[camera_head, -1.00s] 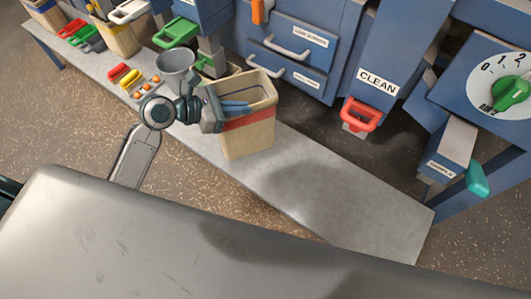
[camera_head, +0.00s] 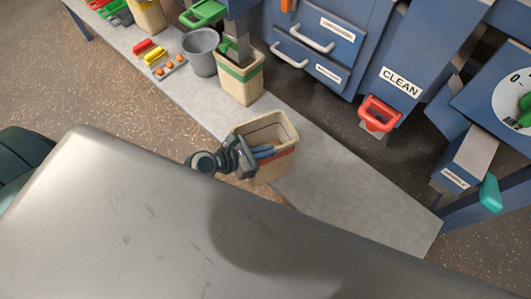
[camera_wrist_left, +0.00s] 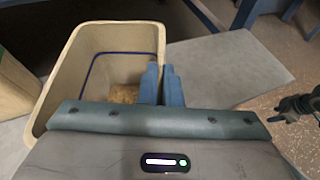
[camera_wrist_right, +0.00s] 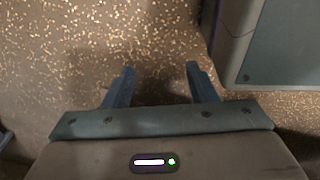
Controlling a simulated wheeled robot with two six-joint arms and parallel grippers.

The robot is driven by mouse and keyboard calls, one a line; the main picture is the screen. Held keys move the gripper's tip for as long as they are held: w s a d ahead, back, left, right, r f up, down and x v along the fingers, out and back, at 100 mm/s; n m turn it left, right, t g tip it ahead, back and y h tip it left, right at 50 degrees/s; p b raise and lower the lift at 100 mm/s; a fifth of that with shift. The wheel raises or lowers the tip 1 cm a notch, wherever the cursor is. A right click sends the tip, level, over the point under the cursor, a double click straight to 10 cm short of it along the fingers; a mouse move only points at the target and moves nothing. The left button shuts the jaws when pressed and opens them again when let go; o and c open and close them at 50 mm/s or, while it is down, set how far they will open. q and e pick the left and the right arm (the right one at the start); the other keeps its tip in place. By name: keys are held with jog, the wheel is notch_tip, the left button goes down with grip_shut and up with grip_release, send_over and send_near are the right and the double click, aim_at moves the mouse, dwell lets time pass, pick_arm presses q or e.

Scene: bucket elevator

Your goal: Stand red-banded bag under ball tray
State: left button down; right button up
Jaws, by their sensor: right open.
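The red-banded bag (camera_head: 272,171) is an open tan bag with a red band, upright over the grey bench. My left gripper (camera_head: 262,152) is at its rim. In the left wrist view the fingers (camera_wrist_left: 161,72) are close together with the bag's side wall (camera_wrist_left: 62,62) between them. I cannot tell whether the bag's base touches the bench; its lower part is partly hidden. A small grey tray with orange balls (camera_head: 157,74) lies on the bench farther left. My right gripper (camera_wrist_right: 160,70) is open and empty above the speckled floor, outside the head view.
A green-banded bag (camera_head: 240,88) stands under a green-handled chute, beside a grey bucket (camera_head: 201,62). Blue drawers (camera_head: 318,45) and a CLEAN chute with a red handle (camera_head: 379,113) stand behind the bench. The bench (camera_head: 355,190) is clear to the right.

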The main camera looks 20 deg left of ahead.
pick_arm(q)
send_near(282, 123)
jog(key=w+d, duration=0.5)
jog(key=shift+d+r, duration=0.1)
jog(key=shift+r, duration=0.3)
jog(key=shift+w+f, duration=0.1)
jog(key=shift+w, duration=0.35)
jog(key=shift+f, duration=0.3)
notch_tip(282, 123, down, 2)
jog(key=shift+f, duration=0.4)
jog(key=c, duration=1.6)
grip_release()
jog(key=shift+s+f, duration=0.1)
jog(key=shift+s, duration=0.05)
jog(key=shift+s+a, duration=0.25)
jog(key=shift+a, duration=0.05)
jog(key=v, duration=1)
jog(key=shift+s+r, duration=0.1)
jog(key=shift+r, duration=0.1)
jog(key=shift+s+a+r, duration=0.25)
jog(key=shift+s+a, duration=0.05)
jog(key=shift+s, duration=0.05)
pick_arm(e)
jog(key=shift+w+d, duration=0.2)
jog(key=shift+d, duration=0.1)
